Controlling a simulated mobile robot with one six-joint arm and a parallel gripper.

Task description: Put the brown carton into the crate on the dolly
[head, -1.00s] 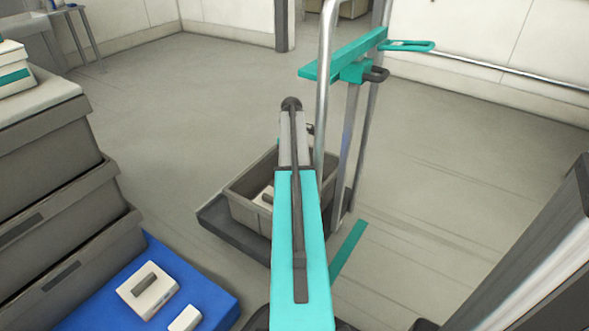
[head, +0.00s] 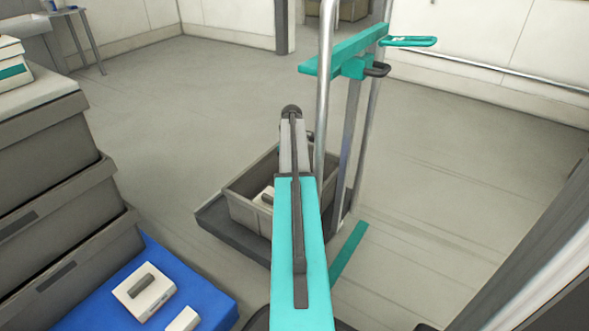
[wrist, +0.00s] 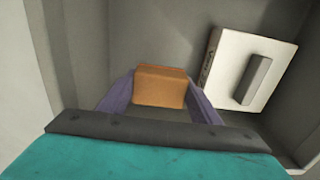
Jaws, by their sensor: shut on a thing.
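The brown carton (wrist: 160,88) shows in the wrist view between the two purple fingers of my gripper (wrist: 160,97). My gripper is shut on it. The carton is over or inside the grey crate (wrist: 130,35); I cannot tell whether it touches the crate floor. In the head view the crate (head: 237,205) stands on the dark dolly (head: 222,234). My own arm covers the crate's right part there and hides the gripper and the carton. A white box with a grey slot (wrist: 252,68) lies in the crate, right of the carton.
A dolly handle post (head: 325,100) with a teal crossbar (head: 345,50) rises right of the crate. Stacked grey crates (head: 50,200) stand at the left. A white slotted box (head: 145,292) lies on a blue surface (head: 205,285). Open floor (head: 190,110) lies behind.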

